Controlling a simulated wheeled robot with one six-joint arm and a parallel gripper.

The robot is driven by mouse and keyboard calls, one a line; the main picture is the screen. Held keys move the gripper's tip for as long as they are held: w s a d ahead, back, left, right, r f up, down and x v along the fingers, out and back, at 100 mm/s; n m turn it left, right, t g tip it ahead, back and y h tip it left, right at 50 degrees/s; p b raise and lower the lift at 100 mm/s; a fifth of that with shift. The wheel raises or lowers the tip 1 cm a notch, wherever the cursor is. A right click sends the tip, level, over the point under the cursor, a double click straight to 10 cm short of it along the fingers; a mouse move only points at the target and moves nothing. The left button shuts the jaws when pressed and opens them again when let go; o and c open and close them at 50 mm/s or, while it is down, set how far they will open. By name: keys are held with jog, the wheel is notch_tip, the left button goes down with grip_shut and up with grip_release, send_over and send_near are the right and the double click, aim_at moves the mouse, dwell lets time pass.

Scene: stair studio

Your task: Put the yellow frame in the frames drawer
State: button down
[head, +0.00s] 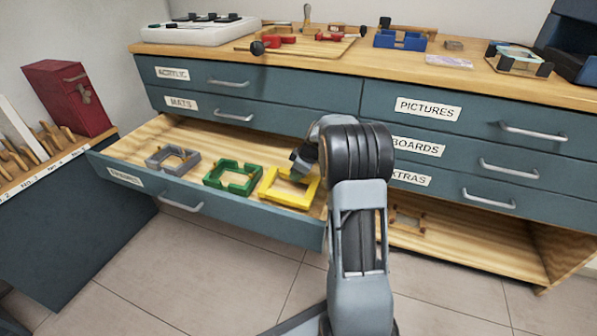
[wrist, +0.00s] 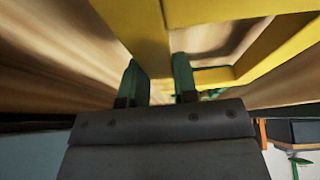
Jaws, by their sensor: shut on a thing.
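The yellow frame (head: 286,198) is in the open lower-left drawer (head: 262,220), at its right end beside the green frame. Whether it rests on the drawer floor or hangs just above it I cannot tell. The drawer's label is too blurred to read for certain. My gripper (head: 300,166) reaches in from the right, its fingers partly hidden by my arm. In the wrist view, the gripper's green fingers (wrist: 158,82) are closed about a bar of the yellow frame (wrist: 137,25), with wooden boards behind.
A green frame (head: 233,178) and a grey frame (head: 172,157) lie in the same drawer to the left. A small brown frame (head: 408,221) sits on the open shelf at lower right. Shut drawers surround the open one. The worktop (head: 330,57) carries tools and other frames.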

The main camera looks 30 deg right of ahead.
jog(key=f, duration=0.1)
jog(key=s+f, duration=0.1)
jog(key=f, duration=0.1)
jog(key=shift+s+a+f, duration=0.1)
jog(key=c, duration=0.8)
grip_release()
jog(key=shift+d+r+g+p, duration=0.15)
jog(key=shift+r+p, duration=0.5)
jog(key=shift+r, duration=0.2)
jog(key=shift+d+r+g+p, duration=0.15)
jog(key=shift+r+p, duration=0.45)
jog(key=shift+r, duration=0.2)
jog(key=shift+w+a+r+p, duration=0.1)
jog(key=shift+r+p, duration=0.65)
jog(key=shift+r, duration=0.55)
jog(key=shift+w+a+r+p, duration=0.1)
jog(key=shift+r+p, duration=0.6)
jog(key=shift+r, duration=0.55)
jog(key=shift+r, duration=0.1)
